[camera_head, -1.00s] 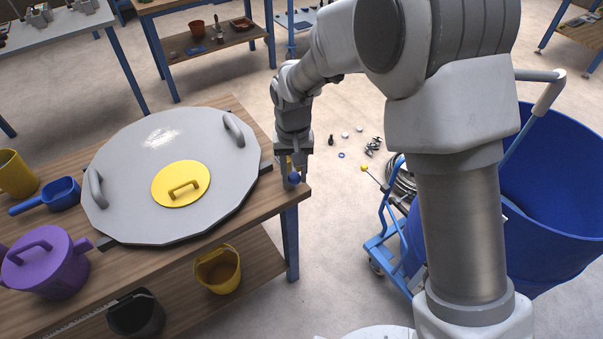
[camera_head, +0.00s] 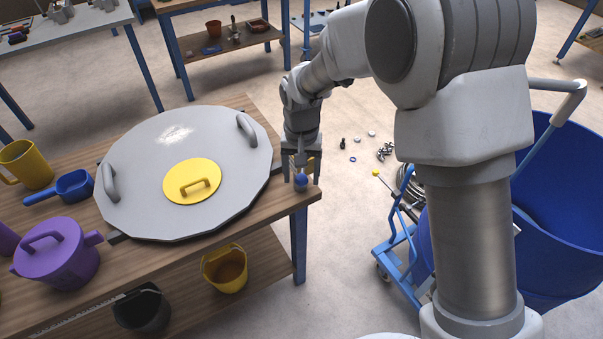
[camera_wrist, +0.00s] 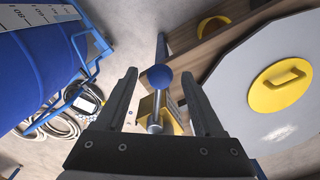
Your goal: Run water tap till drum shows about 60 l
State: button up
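A blue ball knob (camera_head: 301,182) on a short metal rod is at the table's near right corner; a yellow block is beside the rod in the wrist view. It looks like a lever handle, but whether it is the tap's I cannot tell. My gripper (camera_head: 301,165) is above the knob, pointing down. In the wrist view my gripper (camera_wrist: 159,77) is open, with the blue knob (camera_wrist: 160,77) between its fingers and a gap on each side. The large blue drum (camera_head: 565,205) is at right, partly behind my arm. Its white scale strip (camera_wrist: 40,14) shows at the wrist view's edge; no water level shows.
A big grey lid (camera_head: 150,140) with a yellow hatch covers most of the wooden table. A purple jug (camera_head: 60,255), blue scoop and yellow jug stand at left. A blue trolley (camera_head: 395,245) with a coiled hose is beside the drum. Small parts lie on the floor.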

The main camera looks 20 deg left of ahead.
notch_tip(320, 180, up, 17)
jog(key=shift+r+p, duration=0.2)
jog(key=shift+p, duration=0.1)
dwell(0.4)
dwell(6.6)
